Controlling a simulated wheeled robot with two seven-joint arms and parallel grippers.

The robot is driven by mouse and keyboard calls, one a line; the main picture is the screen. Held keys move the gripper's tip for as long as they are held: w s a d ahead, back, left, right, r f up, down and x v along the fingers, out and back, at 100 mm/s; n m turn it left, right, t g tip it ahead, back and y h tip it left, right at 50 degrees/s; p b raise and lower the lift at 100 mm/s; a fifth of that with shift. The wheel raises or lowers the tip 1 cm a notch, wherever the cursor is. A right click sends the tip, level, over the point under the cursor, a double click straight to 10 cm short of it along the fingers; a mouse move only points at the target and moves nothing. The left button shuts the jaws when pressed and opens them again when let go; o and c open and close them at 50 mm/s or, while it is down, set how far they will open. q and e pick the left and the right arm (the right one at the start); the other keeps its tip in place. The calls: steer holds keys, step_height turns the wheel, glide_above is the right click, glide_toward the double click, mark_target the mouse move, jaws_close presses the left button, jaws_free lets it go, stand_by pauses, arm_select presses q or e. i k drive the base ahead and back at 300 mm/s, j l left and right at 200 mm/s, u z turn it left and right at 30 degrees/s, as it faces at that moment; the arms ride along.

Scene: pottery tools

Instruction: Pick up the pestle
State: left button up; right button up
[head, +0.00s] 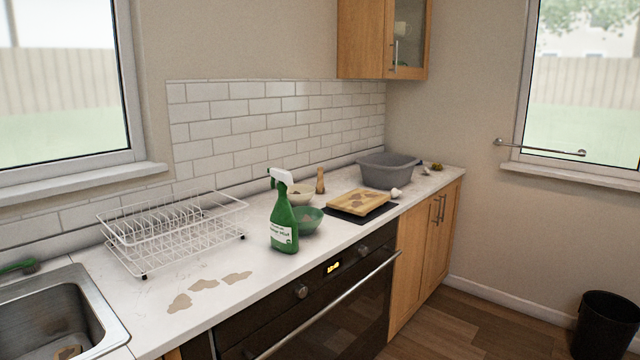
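A slim brown wooden piece (320,181), shaped like a pestle, stands upright on the white counter (255,262) near the tiled wall. It is small in the head view, so I cannot be sure that it is the pestle. It is just right of a cream bowl (299,192) and behind a green bowl (309,219). Part of its lower end may be hidden. Neither of my grippers shows in the head view.
A green spray bottle (284,222) stands before the bowls. A wooden board (360,201) lies right of them, with a grey basin (388,169) behind it. A white dish rack (172,228) and sink (45,310) are left. Brown stains (204,285) mark the front counter.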

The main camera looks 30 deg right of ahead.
mark_target(320, 187)
steer(key=i+l, duration=0.15)
steer(key=l, duration=0.2)
steer(key=i+l+u, duration=0.1)
steer(key=l, duration=0.25)
steer(key=i+l, duration=0.2)
steer(key=l, duration=0.15)
steer(key=i+l+u, duration=0.1)
steer(key=l, duration=0.25)
steer(key=i+l, duration=0.15)
steer(key=l, duration=0.25)
steer(key=i+l+u, duration=0.1)
steer(key=l, duration=0.25)
steer(key=i+l, duration=0.1)
steer(key=l, duration=0.25)
steer(key=l+u, duration=0.4)
steer(key=l, duration=1.7)
steer(key=k+l, duration=0.2)
steer(key=l, duration=0.25)
steer(key=k+l+u, duration=0.1)
steer(key=l, duration=0.3)
steer(key=k+l, duration=0.35)
steer(key=k+l+u, duration=0.15)
steer(key=l, duration=0.35)
steer(key=k+l, duration=0.3)
steer(key=l+u, duration=0.05)
steer(key=l, duration=0.05)
